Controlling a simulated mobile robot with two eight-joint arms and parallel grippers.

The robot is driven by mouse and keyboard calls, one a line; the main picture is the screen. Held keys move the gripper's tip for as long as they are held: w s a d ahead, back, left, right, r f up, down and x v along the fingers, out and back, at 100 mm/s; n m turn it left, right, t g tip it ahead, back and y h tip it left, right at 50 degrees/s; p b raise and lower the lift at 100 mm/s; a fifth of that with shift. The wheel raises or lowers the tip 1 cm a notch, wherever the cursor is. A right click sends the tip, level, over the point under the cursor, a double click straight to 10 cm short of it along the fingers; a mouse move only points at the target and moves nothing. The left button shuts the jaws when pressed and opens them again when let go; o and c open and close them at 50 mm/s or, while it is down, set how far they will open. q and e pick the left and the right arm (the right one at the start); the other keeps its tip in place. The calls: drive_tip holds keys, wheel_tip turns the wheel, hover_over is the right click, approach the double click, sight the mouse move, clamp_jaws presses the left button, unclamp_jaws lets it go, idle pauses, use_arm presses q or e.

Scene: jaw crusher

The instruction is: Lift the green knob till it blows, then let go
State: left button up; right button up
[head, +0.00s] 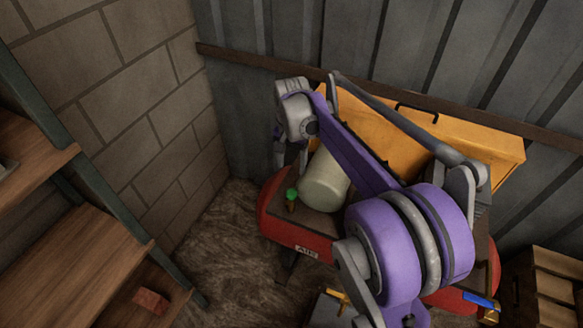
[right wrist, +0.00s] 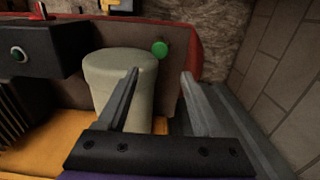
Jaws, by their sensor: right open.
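The green knob (head: 292,194) sits on a short brass-coloured stem on top of the red air tank (head: 285,228), left of a pale cylinder (head: 326,181). In the right wrist view the green knob (right wrist: 160,48) shows beyond the fingertips, beside the pale cylinder (right wrist: 120,72). My right gripper (right wrist: 160,75) is open and empty, with the knob roughly between the lines of its fingers and apart from them. In the head view my purple right arm reaches over the tank, and its gripper end is mostly hidden behind the wrist. My left gripper is not in view.
A yellow box (head: 470,146) stands behind the tank against the metal wall. A wooden shelf (head: 75,235) with a red brick (head: 151,300) is at left. Wooden crates (head: 553,290) stand at lower right. A blue-handled valve (head: 480,300) is at the tank's right end.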

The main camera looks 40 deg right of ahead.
drive_tip(key=shift+a, duration=0.1)
idle(0.4)
drive_tip(key=s+a+n+t+p, duration=0.55)
drive_tip(key=s+a+n, duration=0.75)
drive_tip(key=s+a, duration=0.5)
drive_tip(key=m+g+p, duration=0.1)
drive_tip(key=m+g, duration=0.5)
drive_tip(key=m, duration=0.7)
hover_over(292, 192)
drive_tip(key=f, duration=0.2)
drive_tip(key=shift+t, duration=0.25)
wheel_tip(292, 192, down, 10)
drive_tip(key=shift+w+f+b, duration=0.1)
drive_tip(key=shift+b, duration=0.2)
clamp_jaws()
